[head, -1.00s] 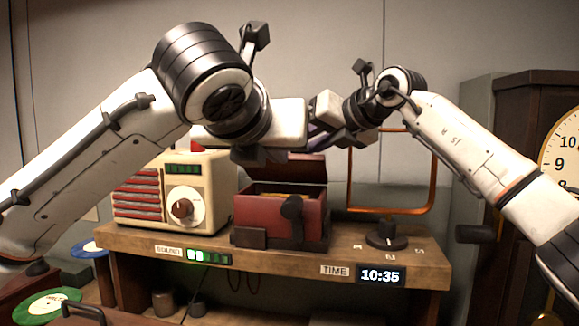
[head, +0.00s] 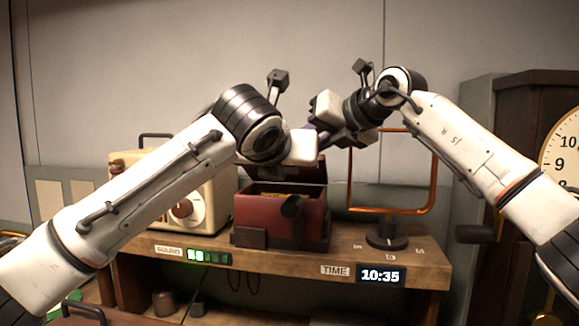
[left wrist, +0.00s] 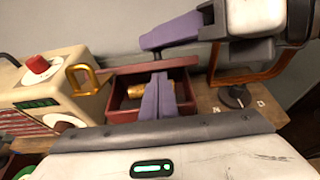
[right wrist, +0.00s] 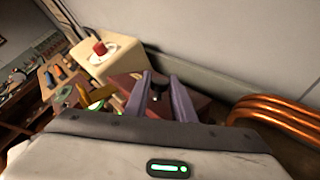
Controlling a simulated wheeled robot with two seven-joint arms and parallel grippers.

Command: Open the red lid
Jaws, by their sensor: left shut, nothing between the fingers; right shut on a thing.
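The dark red box (head: 275,215) stands on the wooden shelf with its red lid (head: 305,172) raised at the back. The lid's edge also shows in the left wrist view (left wrist: 125,70), above the open box with something gold inside. My left gripper (left wrist: 158,82) is shut and empty, in front of the box opening in that view. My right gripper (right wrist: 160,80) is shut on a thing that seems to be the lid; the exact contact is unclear. In the head view, both sets of fingertips are mostly hidden above the box.
A cream radio (head: 205,190) stands left of the box. A copper frame (head: 433,175) and a dark dial (head: 387,240) are to its right. The shelf (head: 300,262) carries a time display (head: 380,276). A tall clock cabinet (head: 520,150) stands at far right.

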